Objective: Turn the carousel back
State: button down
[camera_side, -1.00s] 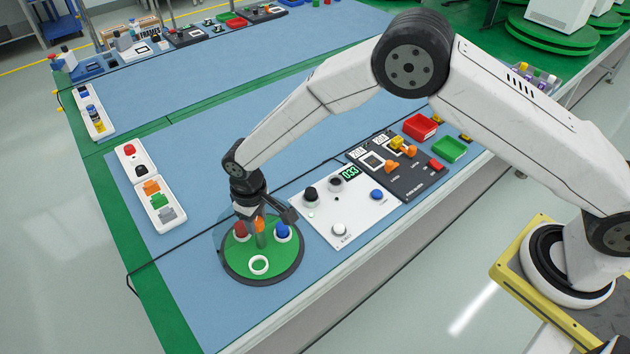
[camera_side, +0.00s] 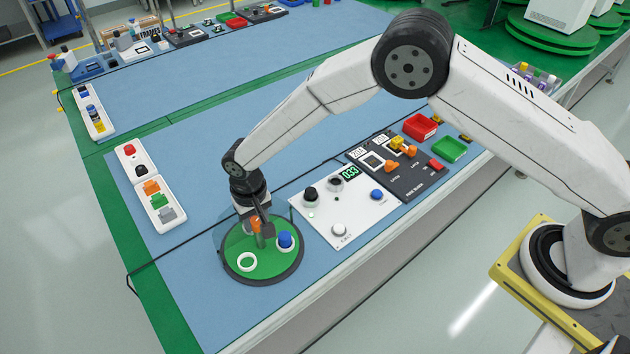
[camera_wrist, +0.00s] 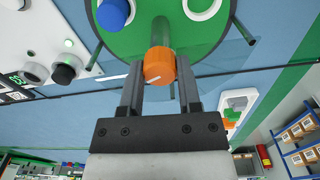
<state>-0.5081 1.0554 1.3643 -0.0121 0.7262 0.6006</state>
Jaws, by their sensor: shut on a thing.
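The carousel (camera_side: 268,268) is a round green disc with a dark rim, at the front left of the blue mat. A post with an orange cap (camera_wrist: 158,66) stands up from it. My gripper (camera_wrist: 158,84) is shut on this cap, one finger on each side; in the side view the gripper (camera_side: 257,222) is upright over the disc. A blue knob-like piece (camera_side: 286,239) sits in a white ring on the right side of the disc. An empty white ring (camera_side: 247,262) is at its lower left. The red piece is hidden behind my gripper. A clear curved guard partly surrounds the disc.
A white panel (camera_side: 345,222) with knobs and a lit green display stands close right of the carousel. Beyond it are a dark panel (camera_side: 385,176), a red tray (camera_side: 420,127) and a green tray (camera_side: 450,149). White holders (camera_side: 160,205) lie left. The mat between is clear.

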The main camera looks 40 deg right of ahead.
jog(key=shift+s+m, duration=0.15)
jog(key=shift+m, duration=5.05)
jog(key=shift+c, duration=1.4)
grip_release()
jog(key=shift+r, duration=0.1)
jog(key=shift+r, duration=3.8)
